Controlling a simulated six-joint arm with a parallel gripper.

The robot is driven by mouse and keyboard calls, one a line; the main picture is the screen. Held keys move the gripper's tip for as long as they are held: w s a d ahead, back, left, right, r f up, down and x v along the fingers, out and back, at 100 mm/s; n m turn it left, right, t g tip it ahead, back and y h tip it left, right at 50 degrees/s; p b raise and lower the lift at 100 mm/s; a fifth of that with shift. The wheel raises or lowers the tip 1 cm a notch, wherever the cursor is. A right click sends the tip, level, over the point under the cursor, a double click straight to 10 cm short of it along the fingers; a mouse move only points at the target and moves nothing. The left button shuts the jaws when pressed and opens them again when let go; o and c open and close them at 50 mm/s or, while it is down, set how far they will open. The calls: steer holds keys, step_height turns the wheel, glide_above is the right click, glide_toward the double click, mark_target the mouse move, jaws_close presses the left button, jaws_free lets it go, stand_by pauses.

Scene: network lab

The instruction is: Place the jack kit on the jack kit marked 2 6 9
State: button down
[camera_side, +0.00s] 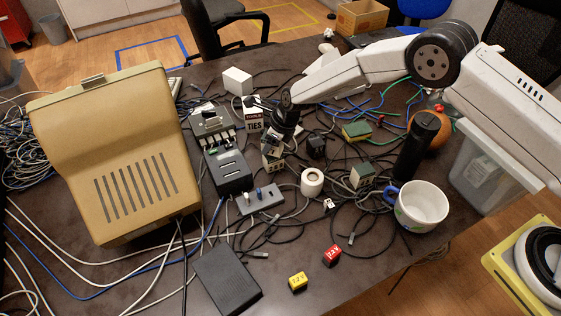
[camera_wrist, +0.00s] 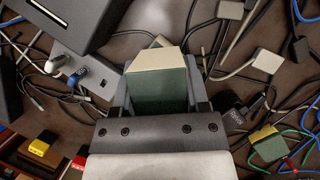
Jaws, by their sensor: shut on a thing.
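My gripper (camera_side: 275,138) points down over the middle of the table and is shut on a green and cream jack kit (camera_wrist: 160,92). In the side view the held kit (camera_side: 271,150) is partly covered by the fingers. Another green and cream kit (camera_side: 272,164) shows directly below it; I cannot tell whether they touch. In the wrist view only a small corner of this lower kit (camera_wrist: 161,42) shows past the held one. Two similar blocks, one green and cream (camera_side: 362,177) and one green and yellow (camera_side: 356,131), stand to the right. No numbers are readable on any kit.
A grey power strip (camera_side: 259,200) and a dark box (camera_side: 228,172) are close on the left. A white tape roll (camera_side: 312,182), a mug (camera_side: 421,206) and a black cylinder (camera_side: 415,148) stand to the right. Loose cables cover much of the table.

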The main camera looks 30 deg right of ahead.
steer(key=shift+f, duration=0.35)
steer(key=shift+c, duration=0.4)
jaws_free()
steer(key=shift+r, duration=0.1)
steer(key=shift+v, duration=0.85)
steer(key=v, duration=1)
steer(key=shift+r, duration=0.2)
steer(key=shift+d, duration=0.1)
